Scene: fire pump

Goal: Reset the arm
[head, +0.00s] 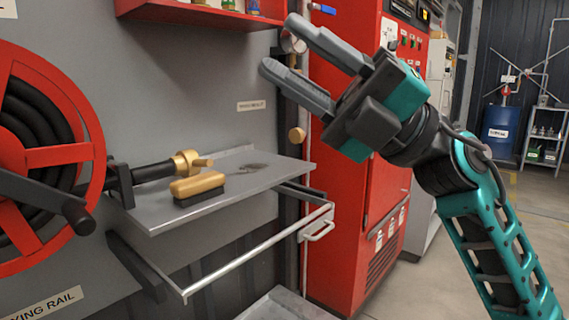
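My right gripper (280,45) is raised in the upper middle of the head view, its arm coming in from the lower right. Its two grey fingers point up and left and stand apart, with nothing between them. It appears in front of the grey wall and the red cabinet, touching nothing that I can see. My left gripper is not in view.
A grey shelf (245,187) holds a brush (197,187) and a brass nozzle (187,163). A red hose reel (60,157) is at left. A red cabinet (345,200) stands behind my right arm. A red wall shelf (190,12) is above. Open floor shows at right.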

